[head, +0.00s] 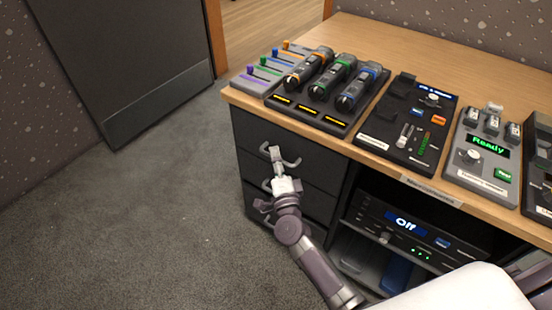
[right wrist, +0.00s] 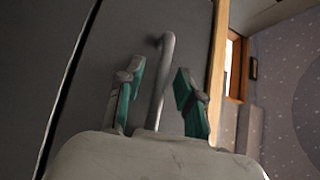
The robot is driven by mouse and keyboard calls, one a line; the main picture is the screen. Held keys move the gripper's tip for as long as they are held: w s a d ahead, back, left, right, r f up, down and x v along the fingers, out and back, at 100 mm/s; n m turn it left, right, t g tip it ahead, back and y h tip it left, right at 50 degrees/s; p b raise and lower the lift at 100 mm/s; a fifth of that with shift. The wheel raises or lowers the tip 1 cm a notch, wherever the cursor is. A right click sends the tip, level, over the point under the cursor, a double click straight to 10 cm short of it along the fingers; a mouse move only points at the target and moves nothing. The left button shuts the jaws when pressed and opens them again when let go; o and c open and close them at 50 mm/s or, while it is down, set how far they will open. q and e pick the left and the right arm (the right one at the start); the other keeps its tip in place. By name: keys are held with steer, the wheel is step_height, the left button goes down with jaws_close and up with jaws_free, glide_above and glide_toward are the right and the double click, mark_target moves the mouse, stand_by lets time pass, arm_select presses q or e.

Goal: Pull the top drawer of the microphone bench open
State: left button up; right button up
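The microphone bench (head: 430,40) has a wooden top and a stack of dark drawers at its left end. The top drawer (head: 315,160) looks shut, its front flush with the bench. My right gripper (head: 277,160) is in front of this drawer stack. In the right wrist view its two green-padded fingers (right wrist: 158,78) stand apart, with a grey bar handle (right wrist: 166,65) between them. I see a gap on each side of the bar. The gripper partly hides the handle in the head view. My left gripper is not in view.
On the bench top are a charger with several microphones (head: 318,85), a fader panel (head: 408,125) and a grey unit reading "Ready" (head: 485,150). An open shelf right of the drawers holds a device reading "Off" (head: 400,225). The carpet (head: 150,210) left of the drawers is clear.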

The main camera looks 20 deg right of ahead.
steer(key=shift+w, duration=0.2)
jaws_close()
steer(key=shift+s+a, duration=0.1)
stand_by(0.4)
